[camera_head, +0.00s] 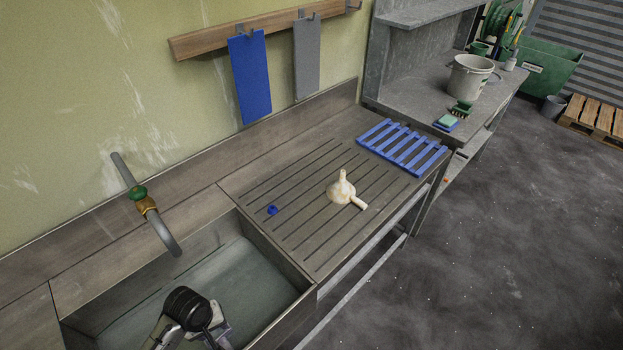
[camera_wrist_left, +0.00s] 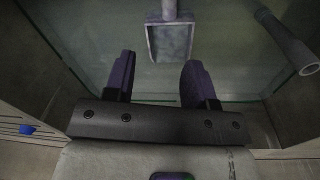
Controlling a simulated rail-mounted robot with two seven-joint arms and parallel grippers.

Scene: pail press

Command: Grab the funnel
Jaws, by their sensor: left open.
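A cream funnel (camera_head: 340,191) sits on the grooved drainboard (camera_head: 300,238) right of the sink, spout up, with a handle-like stub toward the lower right. My left gripper (camera_head: 215,332) is low over the sink at the bottom of the head view, left of and well apart from the funnel. Its fingers are largely hidden there by my wrist. In the left wrist view the left gripper (camera_wrist_left: 158,78) has its two dark fingers spread with nothing between them. The funnel does not show in that view. My right gripper is not in view.
The sink wall (camera_head: 278,262) lies between my left gripper and the drainboard. A tap (camera_head: 160,228) hangs over the sink. A small blue cap (camera_head: 272,210) and a blue rack (camera_head: 402,147) flank the funnel. A white pail (camera_head: 468,77) stands on the far bench.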

